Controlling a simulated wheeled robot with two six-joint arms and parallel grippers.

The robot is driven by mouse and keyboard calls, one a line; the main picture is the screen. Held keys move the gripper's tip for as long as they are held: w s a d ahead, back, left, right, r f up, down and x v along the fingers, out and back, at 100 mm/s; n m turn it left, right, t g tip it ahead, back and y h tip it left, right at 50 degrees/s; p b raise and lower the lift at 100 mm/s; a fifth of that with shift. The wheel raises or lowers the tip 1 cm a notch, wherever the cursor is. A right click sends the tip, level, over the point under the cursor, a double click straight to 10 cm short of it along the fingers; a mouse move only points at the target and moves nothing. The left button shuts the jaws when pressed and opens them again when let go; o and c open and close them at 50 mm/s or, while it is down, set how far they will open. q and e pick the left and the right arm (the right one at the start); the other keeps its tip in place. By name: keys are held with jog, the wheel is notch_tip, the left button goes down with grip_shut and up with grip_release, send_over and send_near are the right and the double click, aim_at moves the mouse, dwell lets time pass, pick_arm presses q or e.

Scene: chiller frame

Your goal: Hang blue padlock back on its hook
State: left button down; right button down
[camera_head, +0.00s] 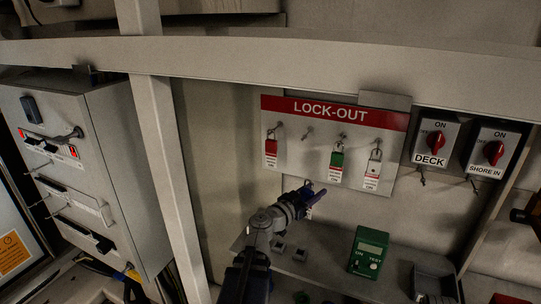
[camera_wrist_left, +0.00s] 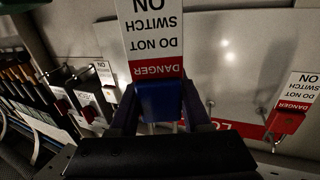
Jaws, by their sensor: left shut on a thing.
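The blue padlock (camera_wrist_left: 160,100) is between the fingers of my left gripper (camera_wrist_left: 158,112) in the left wrist view, with its white and red danger tag (camera_wrist_left: 152,40) beside it. In the head view my left gripper (camera_head: 312,192) is shut on it below the lock-out board (camera_head: 300,165), and the padlock is mostly hidden there. The board has a bare hook (camera_head: 306,132) between the red padlock (camera_head: 270,147) and the green padlock (camera_head: 337,160). The gripper is below this hook, apart from it in the picture. My right gripper is not in view.
A white padlock (camera_head: 373,168) hangs right of the green one. The red padlock also shows in the left wrist view (camera_wrist_left: 284,123). Two rotary switches (camera_head: 433,143) (camera_head: 492,152) are at right. A green tester (camera_head: 369,252) stands on the shelf below. A grey post (camera_head: 167,170) stands left.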

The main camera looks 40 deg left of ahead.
pick_arm(q)
jog(key=a+r+n+y+p, duration=0.4)
jog(key=a+r+y+p, duration=0.2)
jog(key=r+p, duration=0.4)
jog(key=shift+s+r+y+p, duration=0.3)
jog(key=shift+s+r+p, duration=0.05)
jog(key=shift+s+r, duration=0.1)
jog(key=shift+w+a+f, duration=0.1)
jog(key=shift+w, duration=0.15)
jog(key=shift+f+b+x, duration=0.2)
jog(key=shift+f+x, duration=0.05)
jog(key=shift+x, duration=1.7)
jog(key=shift+f+b+x, duration=0.2)
jog(key=shift+x, duration=1.75)
jog(key=shift+w+a+f+b, duration=0.2)
jog(key=shift+w+f+b, duration=0.35)
jog(key=shift+w, duration=0.05)
